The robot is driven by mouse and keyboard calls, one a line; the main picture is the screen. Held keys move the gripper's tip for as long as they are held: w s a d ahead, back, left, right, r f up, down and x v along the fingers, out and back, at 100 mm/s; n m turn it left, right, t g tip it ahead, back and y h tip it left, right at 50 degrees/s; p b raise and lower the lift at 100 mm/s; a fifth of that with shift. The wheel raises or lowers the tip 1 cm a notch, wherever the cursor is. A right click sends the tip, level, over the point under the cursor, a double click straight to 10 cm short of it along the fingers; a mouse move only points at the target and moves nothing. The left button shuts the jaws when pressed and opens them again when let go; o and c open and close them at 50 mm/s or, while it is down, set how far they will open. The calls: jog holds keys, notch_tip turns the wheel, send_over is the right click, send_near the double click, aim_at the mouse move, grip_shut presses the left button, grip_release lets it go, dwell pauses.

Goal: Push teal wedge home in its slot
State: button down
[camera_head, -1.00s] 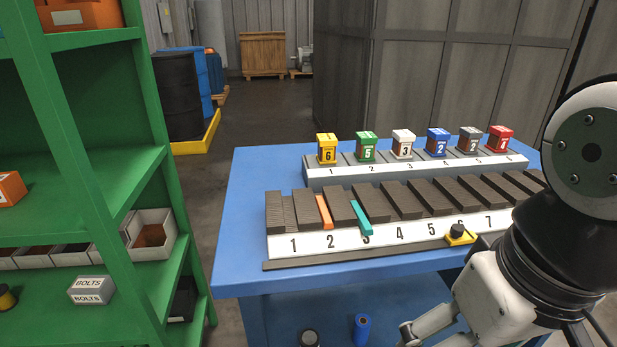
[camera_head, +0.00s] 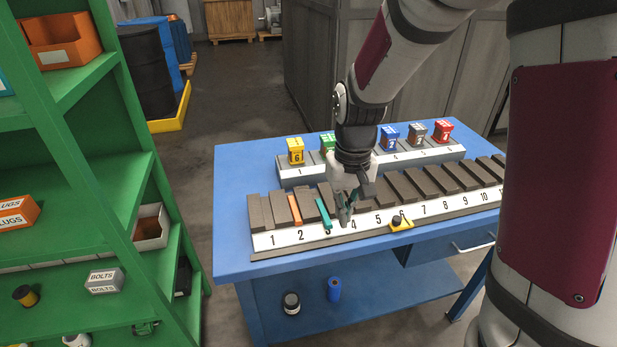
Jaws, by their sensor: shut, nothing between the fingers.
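The teal wedge (camera_head: 323,213) is a thin bar in the slotted rotor stand (camera_head: 279,240), above the number 3. Its near end sticks out toward the front of the stand. An orange wedge (camera_head: 295,209) sits in the slot to its left, above number 2. My gripper (camera_head: 344,219) is shut and empty, pointing down just right of the teal wedge's near end. I cannot tell whether it touches the wedge.
A yellow block with a black knob (camera_head: 400,222) sits at the stand's front near number 6. Behind is a grey rack (camera_head: 290,174) with several coloured numbered blocks. The blue table (camera_head: 230,215) is clear at its left. A green shelf (camera_head: 125,200) stands at left.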

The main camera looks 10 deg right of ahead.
aim_at(325, 219)
jog(key=w+f, duration=0.1)
jog(key=f, duration=0.2)
jog(key=w+f+p, duration=0.1)
jog(key=f, duration=0.3)
jog(key=w+f+p, duration=0.1)
jog(key=f, duration=0.3)
jog(key=shift+w+d+f, duration=0.1)
jog(key=shift+d+f, duration=0.05)
jog(key=shift+f, duration=0.1)
jog(key=shift+w+p, duration=0.3)
jog(key=shift+w, duration=0.45)
jog(key=shift+w+b, duration=0.75)
jog(key=shift+w, duration=0.55)
jog(key=shift+s, duration=0.15)
